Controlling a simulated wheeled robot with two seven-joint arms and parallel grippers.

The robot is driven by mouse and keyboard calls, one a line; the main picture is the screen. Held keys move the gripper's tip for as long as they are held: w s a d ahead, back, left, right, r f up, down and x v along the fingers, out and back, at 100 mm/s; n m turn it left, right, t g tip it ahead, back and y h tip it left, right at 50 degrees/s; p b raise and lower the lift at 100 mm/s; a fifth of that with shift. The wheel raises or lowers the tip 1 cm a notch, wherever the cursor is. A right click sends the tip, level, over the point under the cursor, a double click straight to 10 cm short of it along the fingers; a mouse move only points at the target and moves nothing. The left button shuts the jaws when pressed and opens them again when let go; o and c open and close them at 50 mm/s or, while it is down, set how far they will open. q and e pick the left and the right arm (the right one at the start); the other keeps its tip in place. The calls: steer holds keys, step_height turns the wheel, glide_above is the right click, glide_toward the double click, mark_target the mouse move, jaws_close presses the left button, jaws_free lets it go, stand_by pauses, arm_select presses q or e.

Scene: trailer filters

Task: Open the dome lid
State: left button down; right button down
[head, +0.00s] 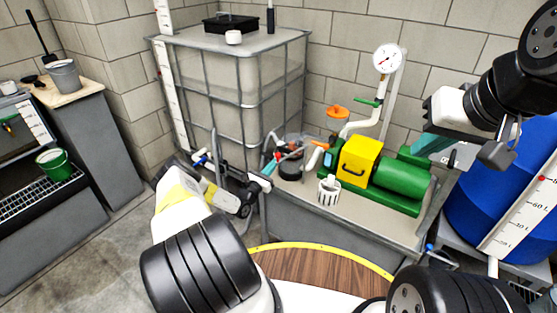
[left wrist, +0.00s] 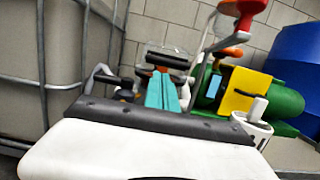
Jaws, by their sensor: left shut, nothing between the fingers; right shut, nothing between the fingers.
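The filter housing has a clear dome lid (head: 292,141) over a dark body (head: 291,170), on the bench behind the middle of the head view. Red-orange parts show around its rim. In the left wrist view the clear dome (left wrist: 167,55) shows just beyond the fingertips; whether its lid is seated is hard to tell. My left gripper (head: 270,166) is just left of the housing, its teal fingers shut and empty; they point towards it in the left wrist view (left wrist: 163,92). Contact cannot be told. My right gripper (head: 426,146) is shut and empty, above the green pump's right end.
A yellow-and-green pump (head: 400,182) stands right of the housing. A white strainer basket (head: 328,190) stands in front, near the bench edge. A pipe with a pressure gauge (head: 388,58) rises behind. A caged tank (head: 225,85) is at back left, a blue drum (head: 510,195) at right.

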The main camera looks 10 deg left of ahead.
mark_target(290, 147)
arm_select(q)
steer(key=shift+w+d+r, duration=0.2)
steer(key=shift+w+r, duration=0.2)
steer(key=shift+r, duration=0.2)
steer(key=r, duration=0.3)
steer(key=w+r, duration=0.1)
steer(key=r, duration=0.1)
steer(key=shift+d+r, duration=0.15)
steer(key=shift+d, duration=0.05)
